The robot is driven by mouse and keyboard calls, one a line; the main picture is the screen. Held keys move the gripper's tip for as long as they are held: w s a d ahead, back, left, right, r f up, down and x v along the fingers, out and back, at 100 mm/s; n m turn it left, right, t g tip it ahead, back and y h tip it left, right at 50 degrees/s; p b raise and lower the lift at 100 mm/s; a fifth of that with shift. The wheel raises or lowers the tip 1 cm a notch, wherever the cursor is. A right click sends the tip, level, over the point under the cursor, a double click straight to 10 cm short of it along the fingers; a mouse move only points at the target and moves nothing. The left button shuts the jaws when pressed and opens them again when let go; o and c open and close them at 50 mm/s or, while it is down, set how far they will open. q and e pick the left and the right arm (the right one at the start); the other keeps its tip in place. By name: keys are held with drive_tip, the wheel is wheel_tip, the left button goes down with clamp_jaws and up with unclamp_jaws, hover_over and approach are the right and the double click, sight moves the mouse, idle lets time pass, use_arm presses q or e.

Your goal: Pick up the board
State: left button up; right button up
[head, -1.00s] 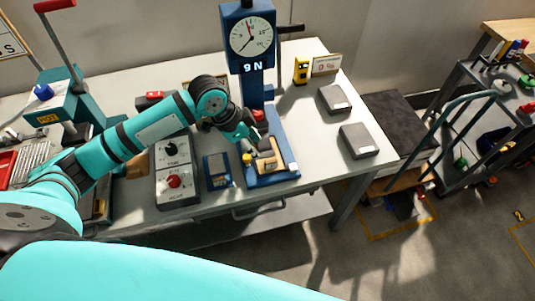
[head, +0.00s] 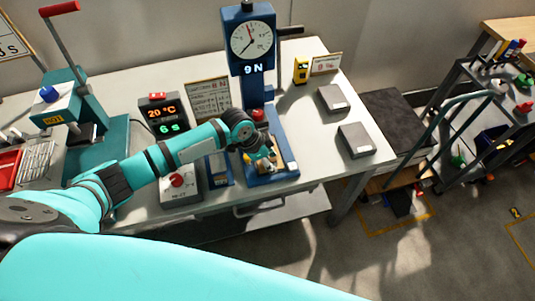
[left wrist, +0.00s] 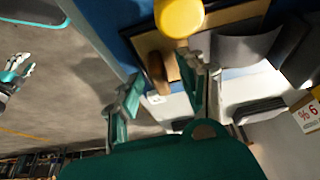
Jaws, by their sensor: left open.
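The tan board (left wrist: 228,17) lies on the blue base (left wrist: 128,22) of the gauge stand (head: 249,40). In the left wrist view a yellow knob (left wrist: 180,16) and a grey curved piece (left wrist: 247,46) cover parts of it. A brown rounded piece (left wrist: 157,73) shows beside it; I cannot tell whether they are joined. My left gripper (head: 265,154) is over the base and hides much of the board in the head view. Its fingers (left wrist: 163,95) are open, with no grasped object visible. A partial gripper (left wrist: 16,76) at the left edge looks like my right one.
The gauge reads 9 N. Two grey boxes (head: 333,98) (head: 357,140) are on the right. Clear table lies between them and the stand.

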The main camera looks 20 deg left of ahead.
use_arm(q)
drive_tip(key=shift+c, duration=0.2)
clamp_jaws()
drive_tip(key=shift+r, duration=0.15)
